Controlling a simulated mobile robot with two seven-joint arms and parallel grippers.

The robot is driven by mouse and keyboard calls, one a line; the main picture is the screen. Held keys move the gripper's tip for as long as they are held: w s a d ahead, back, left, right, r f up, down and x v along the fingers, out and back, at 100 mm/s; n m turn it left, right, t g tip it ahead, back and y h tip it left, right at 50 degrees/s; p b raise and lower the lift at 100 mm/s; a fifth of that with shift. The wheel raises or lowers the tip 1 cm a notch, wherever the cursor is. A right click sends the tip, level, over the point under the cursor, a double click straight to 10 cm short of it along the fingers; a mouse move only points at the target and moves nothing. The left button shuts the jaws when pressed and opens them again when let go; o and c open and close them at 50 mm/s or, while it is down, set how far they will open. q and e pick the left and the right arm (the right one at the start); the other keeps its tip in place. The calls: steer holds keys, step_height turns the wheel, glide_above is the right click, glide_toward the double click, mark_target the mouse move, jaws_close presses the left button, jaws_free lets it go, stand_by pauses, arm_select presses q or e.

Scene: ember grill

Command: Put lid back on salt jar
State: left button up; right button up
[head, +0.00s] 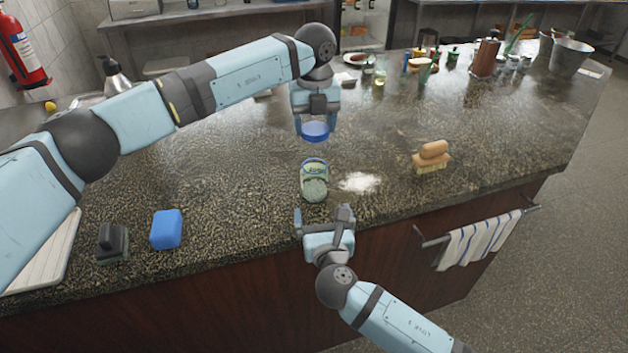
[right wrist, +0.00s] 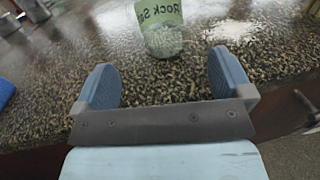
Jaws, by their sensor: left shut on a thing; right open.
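The salt jar (head: 314,182) stands on the dark stone counter with a green label; in the right wrist view the jar (right wrist: 161,28) shows the words "Rock Sa", its top cut off by the frame. My left gripper (head: 315,115) is shut on the blue lid (head: 315,131) and holds it above and behind the jar, apart from it. My right gripper (head: 325,215) is open and empty in front of the jar at the counter's front edge. The right wrist view shows its two fingers (right wrist: 165,88) spread wide, with the jar beyond them.
Spilled white salt (head: 360,182) lies right of the jar. A wooden brush (head: 432,157) sits farther right. A blue sponge (head: 166,230) and a dark scraper-like block (head: 111,243) lie at left. A striped towel (head: 478,240) hangs on the front rail.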

mark_target(316, 187)
stand_by(0.3)
steer(key=w, duration=0.4)
steer(key=w+a, duration=0.1)
steer(key=w, duration=0.6)
steer(key=shift+w+a, duration=0.35)
steer(key=shift+w, duration=0.05)
steer(key=c, duration=1.3)
arm_select(q)
steer(key=shift+f, duration=2.5)
arm_select(e)
steer(key=shift+c, duration=0.2)
arm_select(q)
steer(key=shift+f, duration=0.85)
steer(key=shift+f, duration=0.6)
